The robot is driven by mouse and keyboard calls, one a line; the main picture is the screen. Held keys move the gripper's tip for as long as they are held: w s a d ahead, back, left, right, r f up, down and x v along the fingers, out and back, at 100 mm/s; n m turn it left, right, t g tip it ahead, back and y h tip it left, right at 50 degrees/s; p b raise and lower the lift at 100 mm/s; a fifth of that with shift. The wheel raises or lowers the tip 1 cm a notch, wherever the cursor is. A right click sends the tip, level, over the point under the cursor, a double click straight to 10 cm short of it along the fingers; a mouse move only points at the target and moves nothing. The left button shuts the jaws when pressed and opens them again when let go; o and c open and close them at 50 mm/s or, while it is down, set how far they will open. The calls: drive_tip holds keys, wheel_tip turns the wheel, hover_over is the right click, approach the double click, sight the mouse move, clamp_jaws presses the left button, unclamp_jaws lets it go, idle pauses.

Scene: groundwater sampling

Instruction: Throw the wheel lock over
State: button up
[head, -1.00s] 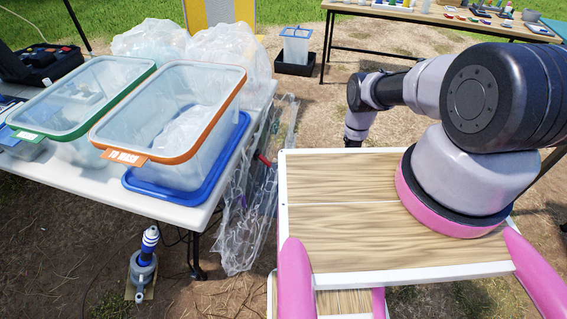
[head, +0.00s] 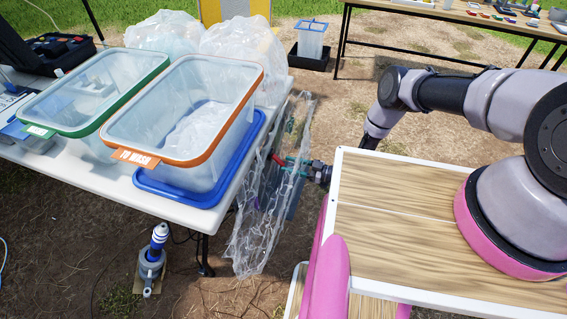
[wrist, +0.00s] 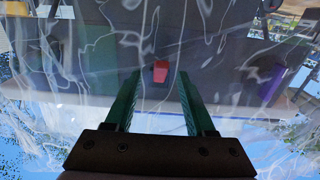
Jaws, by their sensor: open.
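A small red tab (wrist: 160,71), which looks like the wheel lock, shows straight ahead in the wrist view on a dark grey surface. In the head view the red piece (head: 277,159) is at the table's right side, among clear plastic sheeting. My gripper (wrist: 158,76) has its two green fingers apart, with the red tab centred between and slightly beyond the tips. In the head view my gripper (head: 294,164) points left at the red piece. I see no contact. The wheel itself cannot be made out.
Clear plastic sheeting (head: 262,225) hangs around the gripper. The white table (head: 75,170) beside it bears an orange-rimmed bin (head: 215,120) on a blue tray (head: 190,197) and a green-rimmed bin (head: 75,115). A blue-white device (head: 153,255) stands below on the ground.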

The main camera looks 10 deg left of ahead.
sight(282, 163)
drive_tip(key=shift+w+a, duration=0.1)
drive_tip(key=shift+a, duration=1.65)
clamp_jaws()
drive_tip(key=shift+a+f+y, duration=0.2)
drive_tip(key=shift+f+y, duration=0.05)
drive_tip(key=shift+y, duration=0.45)
unclamp_jaws()
wheel_tip(282, 163, up, 10)
drive_tip(key=shift+r, duration=0.1)
